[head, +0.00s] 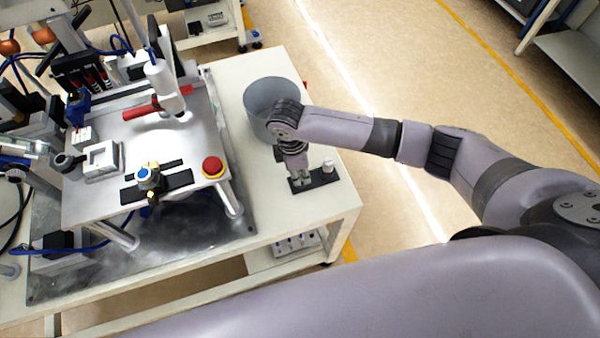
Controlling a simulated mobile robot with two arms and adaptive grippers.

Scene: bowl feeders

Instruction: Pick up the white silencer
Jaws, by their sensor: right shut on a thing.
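My right gripper (301,178) reaches down from above onto the left part of a small black holder (314,183) on the white table. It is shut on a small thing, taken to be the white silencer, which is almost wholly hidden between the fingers. A small white cylindrical piece (328,166) stands upright on the right end of the holder, just beside the gripper and apart from it. I cannot tell whether the held thing is clear of the holder. My left gripper is not in view.
A grey bowl (262,98) stands right behind my right wrist. To the left is a metal machine plate (100,195) with a red emergency button (213,166) and a blue-topped knob (145,174). The white table's right edge (350,200) is close to the holder.

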